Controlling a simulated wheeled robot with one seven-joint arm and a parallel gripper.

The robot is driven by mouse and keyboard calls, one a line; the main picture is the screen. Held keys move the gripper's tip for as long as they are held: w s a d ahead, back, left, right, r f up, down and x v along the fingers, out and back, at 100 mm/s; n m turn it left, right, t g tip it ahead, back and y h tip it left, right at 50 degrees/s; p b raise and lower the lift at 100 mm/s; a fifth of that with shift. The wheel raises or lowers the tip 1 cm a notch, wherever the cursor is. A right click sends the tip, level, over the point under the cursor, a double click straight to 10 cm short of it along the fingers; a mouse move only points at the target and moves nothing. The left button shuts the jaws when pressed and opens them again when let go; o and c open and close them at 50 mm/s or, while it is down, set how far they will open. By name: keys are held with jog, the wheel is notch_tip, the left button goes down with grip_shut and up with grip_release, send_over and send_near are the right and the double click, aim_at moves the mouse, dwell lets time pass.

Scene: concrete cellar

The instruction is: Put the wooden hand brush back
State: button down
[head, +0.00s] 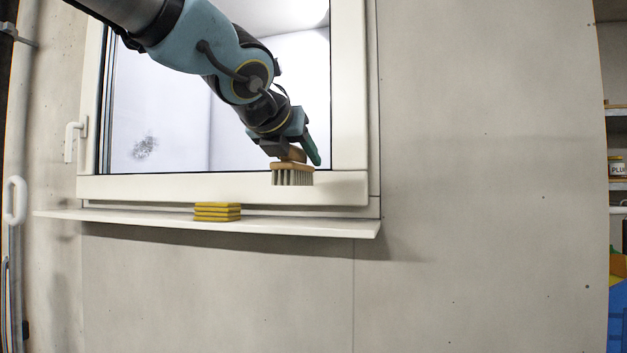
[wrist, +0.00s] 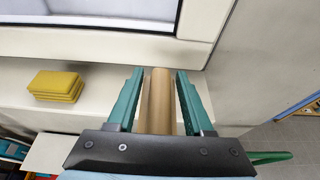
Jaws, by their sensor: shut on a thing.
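The wooden hand brush (head: 292,172) hangs in my gripper (head: 298,153), with its pale bristles facing down. It is in front of the lower window frame, above the right part of the white window sill (head: 300,226). In the head view a gap shows between bristles and sill. In the wrist view my gripper (wrist: 160,100) is shut on the brush's light brown wooden grip (wrist: 160,100), one green finger on each side. The bristles are hidden in that view.
A stack of yellow sponges (head: 217,211) lies on the sill to the left of the brush; it also shows in the wrist view (wrist: 57,86). The window (head: 350,100) is behind my arm. The sill's right part looks bare. Shelves (head: 617,150) stand at the far right.

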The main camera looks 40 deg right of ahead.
jog(key=w+d, duration=0.1)
jog(key=d, duration=0.1)
jog(key=w+d+p, duration=0.1)
jog(key=w+d, duration=0.2)
jog(key=d, duration=0.1)
jog(key=shift+w+d, duration=0.2)
jog(key=shift+d, duration=0.2)
notch_tip(320, 180, down, 3)
jog(key=shift+w+d+r+b, duration=0.1)
jog(key=shift+d+r+b, duration=0.1)
jog(key=shift+b, duration=0.55)
notch_tip(320, 180, down, 4)
jog(key=b, duration=0.3)
jog(key=shift+f, duration=0.1)
jog(key=shift+w+d+f, duration=0.1)
jog(key=shift+d+f, duration=0.05)
jog(key=shift+f, duration=0.1)
jog(key=shift+f, duration=0.1)
jog(key=shift+c, duration=1.5)
grip_release()
